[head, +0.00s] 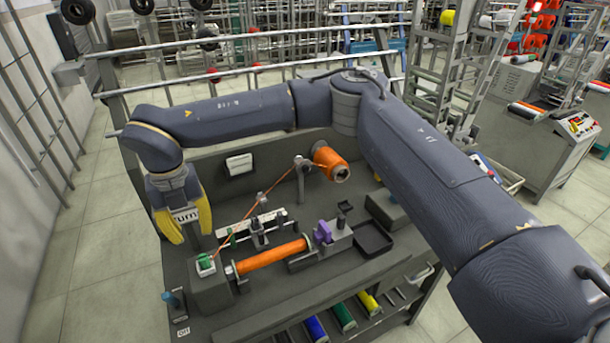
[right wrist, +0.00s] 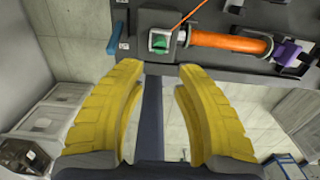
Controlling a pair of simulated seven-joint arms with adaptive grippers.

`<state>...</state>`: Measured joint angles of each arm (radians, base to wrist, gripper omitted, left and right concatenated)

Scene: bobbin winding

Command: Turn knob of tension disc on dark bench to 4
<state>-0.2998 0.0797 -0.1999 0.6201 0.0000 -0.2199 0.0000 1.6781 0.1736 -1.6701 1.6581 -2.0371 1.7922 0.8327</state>
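A green knob (head: 205,261) sits on a white plate on top of a grey block at the left front of the dark bench (head: 270,300). The green knob also shows in the right wrist view (right wrist: 158,43), beyond my fingertips; its number marks are too small to read. My right gripper (head: 190,232), with yellow fingers, hangs at the bench's left side, behind the knob and apart from it. In the right wrist view (right wrist: 158,72) its fingers are spread with nothing between them. My left gripper is not in view.
An orange bobbin (head: 272,257) lies beside the knob block, near a purple part (head: 323,232). Orange thread runs from an orange spool (head: 331,165) toward the knob. A white-plated device (head: 257,228) stands behind the bobbin. A blue switch (head: 170,297) is at the front left.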

